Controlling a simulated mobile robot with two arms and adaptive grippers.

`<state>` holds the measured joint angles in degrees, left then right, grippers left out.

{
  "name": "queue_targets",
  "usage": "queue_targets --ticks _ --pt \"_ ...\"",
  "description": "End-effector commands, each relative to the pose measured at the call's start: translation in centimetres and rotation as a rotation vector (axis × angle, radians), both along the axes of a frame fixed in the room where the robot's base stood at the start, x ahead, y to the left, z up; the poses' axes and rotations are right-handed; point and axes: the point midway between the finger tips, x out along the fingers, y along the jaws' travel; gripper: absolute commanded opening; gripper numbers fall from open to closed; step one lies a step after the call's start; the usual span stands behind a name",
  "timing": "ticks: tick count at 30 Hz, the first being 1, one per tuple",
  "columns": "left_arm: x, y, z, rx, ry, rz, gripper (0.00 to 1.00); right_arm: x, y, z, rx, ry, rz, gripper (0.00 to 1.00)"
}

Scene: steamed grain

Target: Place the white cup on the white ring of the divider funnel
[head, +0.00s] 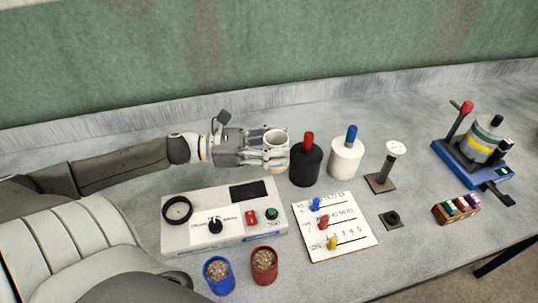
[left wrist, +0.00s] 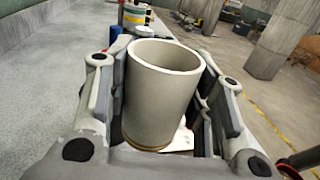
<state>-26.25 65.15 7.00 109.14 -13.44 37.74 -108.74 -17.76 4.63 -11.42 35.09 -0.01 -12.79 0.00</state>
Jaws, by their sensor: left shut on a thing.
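The white cup (head: 277,136) is upright between the fingers of my left gripper (head: 276,150), which is shut on it. In the left wrist view the cup (left wrist: 160,88) fills the space between the two fingers, its open rim up. The cup is left of the black canister (head: 306,165), with little or no gap in the head view. A stand with a white round top (head: 396,147) is to the right; I cannot tell whether this is the divider funnel's white ring. My right gripper is not in view.
A white canister (head: 345,158) with a blue knob stands beside the black one. A control box (head: 180,237), a card with coloured pegs (head: 346,243) and blue (head: 218,281) and red (head: 264,271) grain cups are in front. A blue-based device (head: 460,162) is far right.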

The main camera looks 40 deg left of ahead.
Motion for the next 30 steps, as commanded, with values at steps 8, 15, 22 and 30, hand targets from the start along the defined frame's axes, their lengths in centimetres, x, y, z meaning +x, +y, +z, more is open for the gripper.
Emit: queue_targets --ticks 8,15,22,30 --pt "2.5 1.7 -1.2 0.001 -0.004 0.002 0.20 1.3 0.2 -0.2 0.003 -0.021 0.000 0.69" --pt "4.8 3.3 -2.3 0.000 -0.004 0.003 0.20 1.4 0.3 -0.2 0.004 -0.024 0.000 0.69" --pt "7.1 4.8 -3.5 0.000 -0.005 0.003 0.20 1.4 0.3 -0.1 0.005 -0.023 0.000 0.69" --pt "9.4 6.4 -6.7 -0.002 -0.002 0.004 0.20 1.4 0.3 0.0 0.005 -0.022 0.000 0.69"
